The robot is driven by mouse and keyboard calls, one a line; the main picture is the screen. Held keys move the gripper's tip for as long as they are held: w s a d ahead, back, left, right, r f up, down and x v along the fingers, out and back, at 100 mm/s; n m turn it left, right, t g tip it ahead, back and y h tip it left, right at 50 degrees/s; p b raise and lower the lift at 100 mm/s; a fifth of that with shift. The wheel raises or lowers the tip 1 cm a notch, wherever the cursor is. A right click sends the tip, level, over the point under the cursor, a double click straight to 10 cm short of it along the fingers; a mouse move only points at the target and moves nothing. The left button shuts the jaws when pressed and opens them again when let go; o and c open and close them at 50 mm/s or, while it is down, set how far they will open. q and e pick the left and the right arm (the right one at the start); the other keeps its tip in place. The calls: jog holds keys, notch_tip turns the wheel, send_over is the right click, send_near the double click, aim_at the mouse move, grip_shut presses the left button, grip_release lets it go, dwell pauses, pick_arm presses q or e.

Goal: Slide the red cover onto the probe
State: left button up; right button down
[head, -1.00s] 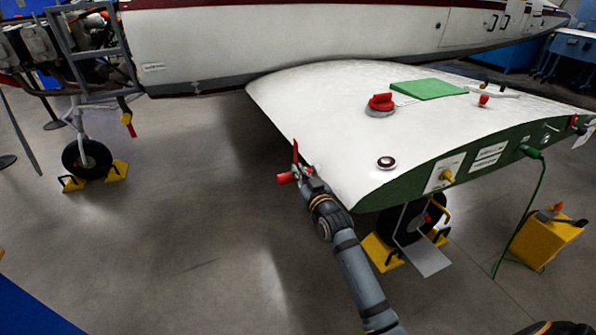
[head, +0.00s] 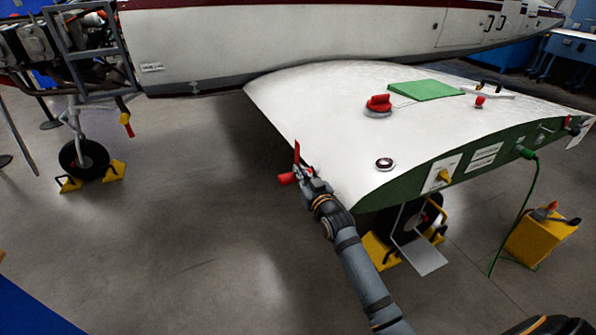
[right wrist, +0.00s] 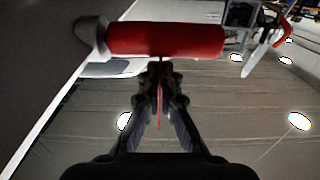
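The red cover (right wrist: 165,40) is a short red cylinder lying across the top of the right wrist view. In the head view the cover (head: 286,179) shows just left of my right gripper (head: 303,173), beside the wing's front edge. In the right wrist view my right gripper (right wrist: 159,72) is shut on a thin red strip below the cover's middle. A grey rounded cone, seemingly the probe (right wrist: 91,37), meets the cover's left end. I cannot tell how far the cover overlaps it. My left gripper is not in view.
The white wing (head: 335,110) carries a red knob (head: 378,104), a green pad (head: 425,90) and a round port (head: 384,164). A yellow box (head: 540,238) with a green cable stands at right. Yellow-chocked wheels stand below. The floor left of my arm is clear.

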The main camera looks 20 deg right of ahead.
jog(key=shift+d+r, duration=0.1)
jog(key=shift+r, duration=0.05)
jog(key=c, duration=1.9)
grip_release()
jog(key=shift+d, duration=0.1)
jog(key=o, duration=0.5)
jog(key=shift+d, duration=0.4)
jog(key=shift+c, duration=0.2)
jog(key=shift+a, duration=0.1)
jog(key=shift+o, duration=0.8)
jog(key=shift+f, duration=0.2)
jog(key=shift+a, duration=0.1)
jog(key=s+p, duration=0.6)
jog(key=s, duration=0.1)
